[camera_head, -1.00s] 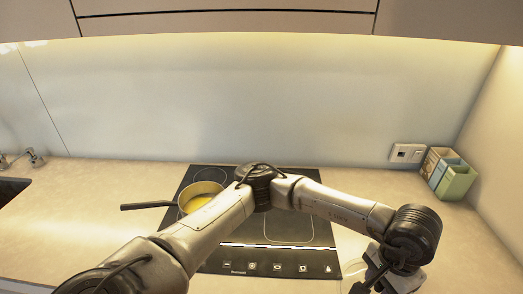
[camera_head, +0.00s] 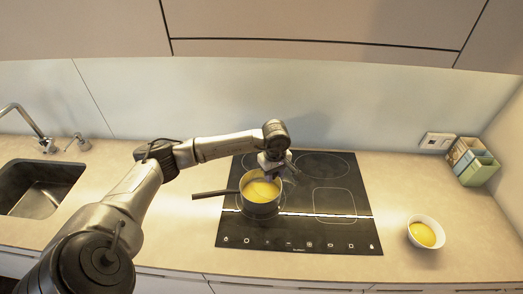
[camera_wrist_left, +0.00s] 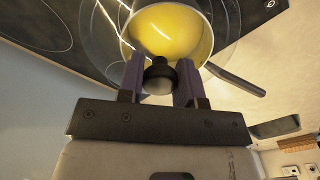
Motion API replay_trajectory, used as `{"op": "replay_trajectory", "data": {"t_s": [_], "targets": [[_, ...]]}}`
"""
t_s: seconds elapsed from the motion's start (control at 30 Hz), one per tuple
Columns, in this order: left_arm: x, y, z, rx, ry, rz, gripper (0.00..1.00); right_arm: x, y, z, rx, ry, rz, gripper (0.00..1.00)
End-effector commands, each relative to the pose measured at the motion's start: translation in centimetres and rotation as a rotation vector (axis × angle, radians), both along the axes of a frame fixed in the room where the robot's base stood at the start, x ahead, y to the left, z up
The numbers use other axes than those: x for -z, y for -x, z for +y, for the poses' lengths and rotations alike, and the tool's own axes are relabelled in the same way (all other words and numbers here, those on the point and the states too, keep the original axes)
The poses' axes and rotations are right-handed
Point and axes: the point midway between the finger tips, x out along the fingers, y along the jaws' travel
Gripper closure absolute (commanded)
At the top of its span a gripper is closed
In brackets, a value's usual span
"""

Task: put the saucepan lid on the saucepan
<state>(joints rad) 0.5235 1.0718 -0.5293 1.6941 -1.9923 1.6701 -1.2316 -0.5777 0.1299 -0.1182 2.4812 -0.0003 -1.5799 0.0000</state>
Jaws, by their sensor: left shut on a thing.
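The saucepan (camera_head: 260,208) stands on the hob's left side, its dark handle pointing left, with yellow contents inside. My left gripper (camera_head: 272,172) is at the saucepan's back right edge, above it. In the left wrist view, the left gripper (camera_wrist_left: 159,82) is shut on the black knob of the saucepan lid (camera_wrist_left: 160,72). The lid's clear glass makes its edge hard to see in the head view. In the wrist view its rim looks wider than the saucepan (camera_wrist_left: 205,48) seen through it and off-centre from it, so the lid appears held above. My right gripper is not in view.
The black hob (camera_head: 340,232) has free room right of the saucepan. A white bowl (camera_head: 426,246) with yellow contents sits on the counter at right. A divided box (camera_head: 472,162) and a wall socket (camera_head: 437,141) are at the back right. A sink (camera_head: 38,190) is at left.

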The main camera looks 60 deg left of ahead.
Motion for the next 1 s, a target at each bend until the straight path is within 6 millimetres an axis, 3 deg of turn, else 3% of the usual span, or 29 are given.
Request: {"op": "replay_trajectory", "data": {"t_s": [0.03,0.1,0.3,1.0], "targets": [[-0.8,0.6,1.4,-0.057,-0.001,0.003,0.97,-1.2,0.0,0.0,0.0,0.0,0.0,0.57],[-1.0,1.1,2.8,-0.119,-0.001,0.003,0.97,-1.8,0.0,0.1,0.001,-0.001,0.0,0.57],[-1.3,1.8,4.8,-0.208,0.001,0.0,0.97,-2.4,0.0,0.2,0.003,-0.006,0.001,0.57],[-1.1,1.9,4.9,-0.217,0.001,0.002,0.97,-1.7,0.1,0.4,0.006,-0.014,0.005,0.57]]}}
